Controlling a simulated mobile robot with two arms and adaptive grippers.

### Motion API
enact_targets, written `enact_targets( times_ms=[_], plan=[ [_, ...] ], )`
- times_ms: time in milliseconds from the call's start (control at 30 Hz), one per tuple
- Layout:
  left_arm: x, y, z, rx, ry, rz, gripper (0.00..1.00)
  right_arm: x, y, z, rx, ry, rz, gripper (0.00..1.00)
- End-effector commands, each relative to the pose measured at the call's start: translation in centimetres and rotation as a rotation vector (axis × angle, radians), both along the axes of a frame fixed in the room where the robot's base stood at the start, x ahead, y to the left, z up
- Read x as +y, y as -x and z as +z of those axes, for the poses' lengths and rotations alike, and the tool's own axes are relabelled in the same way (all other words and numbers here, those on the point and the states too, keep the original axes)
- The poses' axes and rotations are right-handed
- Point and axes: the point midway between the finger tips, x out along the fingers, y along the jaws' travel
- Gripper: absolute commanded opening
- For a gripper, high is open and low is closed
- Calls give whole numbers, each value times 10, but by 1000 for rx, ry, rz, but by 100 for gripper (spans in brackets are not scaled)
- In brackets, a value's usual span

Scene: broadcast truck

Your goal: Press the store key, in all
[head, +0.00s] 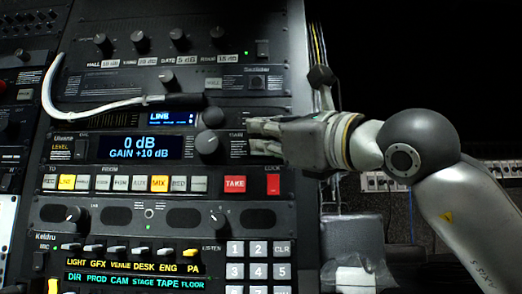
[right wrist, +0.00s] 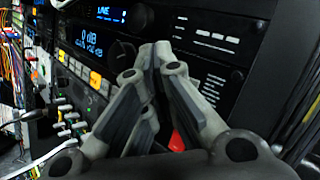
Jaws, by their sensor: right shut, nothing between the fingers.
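My right gripper (head: 256,137) comes in from the right in the head view, in front of the right part of the panel with the blue display (head: 139,148) reading 0 dB, GAIN +10 dB. Its fingers are shut with nothing between them; the tips also meet in the right wrist view (right wrist: 160,52). It hides the panel surface behind it. Below it are a red TAKE key (head: 235,184) and a red LOCK key (head: 273,184). To their left runs a row of small keys, with a yellow MIX key (head: 159,184). I can read no store label. My left gripper is not in view.
A large knob (head: 208,143) sits just left of my fingers. A white cable (head: 95,105) loops across the upper left. Vertical cables (head: 318,50) run along the rack's right edge, with dark space beyond.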

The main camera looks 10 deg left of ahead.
Motion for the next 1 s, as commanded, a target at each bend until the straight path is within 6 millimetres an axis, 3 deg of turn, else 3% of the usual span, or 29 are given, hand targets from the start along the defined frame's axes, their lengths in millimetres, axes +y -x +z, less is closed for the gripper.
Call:
enact_targets(
  times_ms=[167,600,1000],
  plan=[
    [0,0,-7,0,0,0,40,-1,6,-2,-2,0,0,0],
    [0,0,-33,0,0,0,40,-9,46,-2,-2,0,-1,0],
    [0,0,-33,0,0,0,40,-10,49,0,-1,1,0,0]
  ],
)
